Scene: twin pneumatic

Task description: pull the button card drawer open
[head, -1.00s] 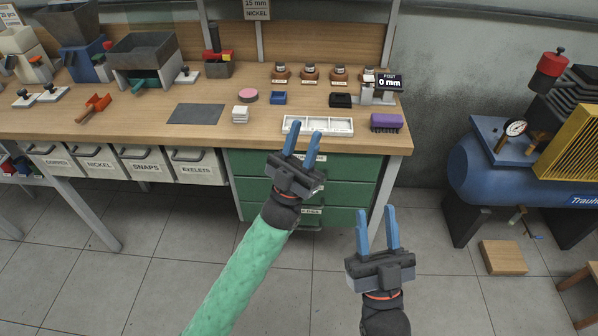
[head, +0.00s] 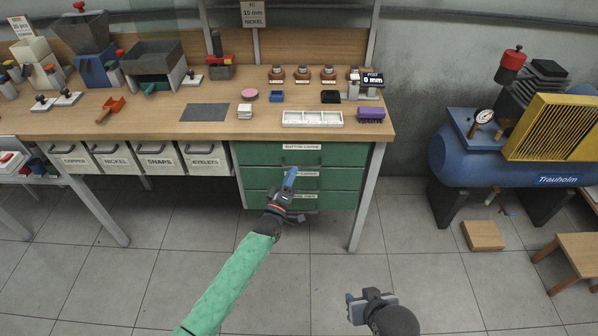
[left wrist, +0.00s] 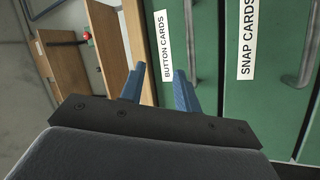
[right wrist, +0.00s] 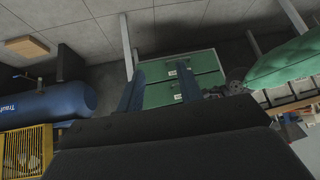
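The button card drawer (head: 262,156) is the top green drawer under the bench, and its front looks flush with the drawers below. My left gripper (head: 291,177) is open and empty in front of the drawers, overlapping the snap cards drawer (head: 345,178) in the head view. In the left wrist view its fingers (left wrist: 158,88) point toward the button cards front, apart from the handle. My right gripper (head: 352,308) is low and away from the bench; its fingers (right wrist: 158,88) are apart and empty.
The wooden benchtop (head: 165,122) above holds a white tray (head: 312,119), a purple brush (head: 371,115) and several small items. Labelled bins (head: 207,160) hang left of the drawers. A blue compressor (head: 470,162) stands at right. The floor before the drawers is clear.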

